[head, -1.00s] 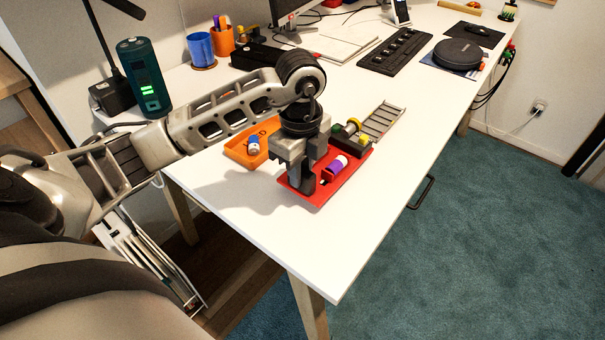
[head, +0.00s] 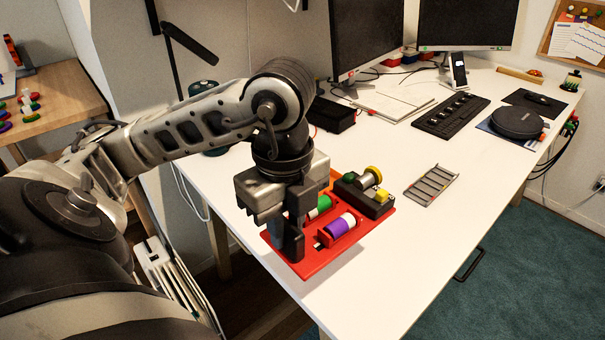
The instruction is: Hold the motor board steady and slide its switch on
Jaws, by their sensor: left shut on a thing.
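The red motor board (head: 318,264) lies on the white table near its left front edge. It bears a purple-and-white battery (head: 339,227) in a red holder, a green-and-white battery (head: 321,206) partly behind my gripper, and a dark block with a motor (head: 369,180) with a yellow end. My left gripper (head: 290,243) points down at the board's left side and is shut on the board; its fingers hide the gripped part. A small dark slot, possibly the switch (head: 318,244), shows beside the fingers, too small to read its position. My right gripper is out of view.
A grey ladder-like rack (head: 432,185) lies right of the board. A keyboard (head: 451,115), a round black device (head: 516,122) and monitors (head: 366,35) stand farther back. A black box (head: 332,114) is behind my arm.

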